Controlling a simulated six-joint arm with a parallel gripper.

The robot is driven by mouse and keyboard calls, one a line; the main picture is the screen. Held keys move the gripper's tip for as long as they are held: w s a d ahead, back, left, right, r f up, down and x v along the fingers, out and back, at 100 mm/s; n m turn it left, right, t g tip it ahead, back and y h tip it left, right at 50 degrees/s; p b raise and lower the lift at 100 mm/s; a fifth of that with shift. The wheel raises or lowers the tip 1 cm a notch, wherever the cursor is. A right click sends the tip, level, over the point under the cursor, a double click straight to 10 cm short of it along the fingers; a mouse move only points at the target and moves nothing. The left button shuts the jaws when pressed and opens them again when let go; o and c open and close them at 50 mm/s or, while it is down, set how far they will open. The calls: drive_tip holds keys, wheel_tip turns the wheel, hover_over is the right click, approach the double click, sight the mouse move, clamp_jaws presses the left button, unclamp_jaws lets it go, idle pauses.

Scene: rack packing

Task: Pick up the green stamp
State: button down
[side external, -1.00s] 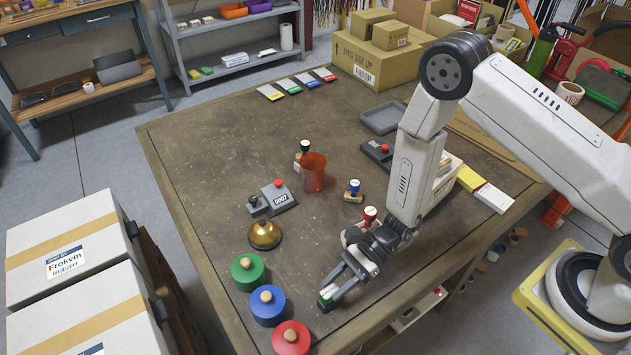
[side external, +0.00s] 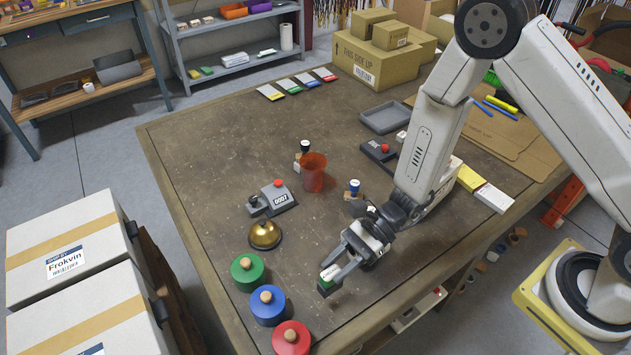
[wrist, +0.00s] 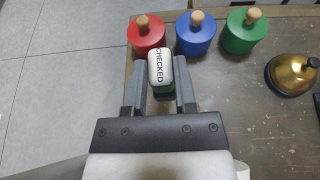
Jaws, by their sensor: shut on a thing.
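My gripper (side external: 335,280) is shut on the green stamp (side external: 330,272) and holds it above the table near the front edge. In the wrist view the stamp (wrist: 160,70) shows a white top lettered "CHECKED" and a green lower part between the two fingers. In the side view a shadow lies on the table below it. Green (side external: 247,272), blue (side external: 267,306) and red (side external: 290,339) round pots with wooden knobs stand to its left; the stamp is apart from them in the side view.
A brass bell (side external: 265,235), a grey numbering device (side external: 273,199), an orange-red cup (side external: 313,172) and a blue-topped stamp (side external: 353,189) stand farther back on the table (side external: 200,150). A grey tray (side external: 386,117) lies behind. The table's left middle is clear.

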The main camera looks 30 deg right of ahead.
drive_tip(key=shift+r, duration=1.45)
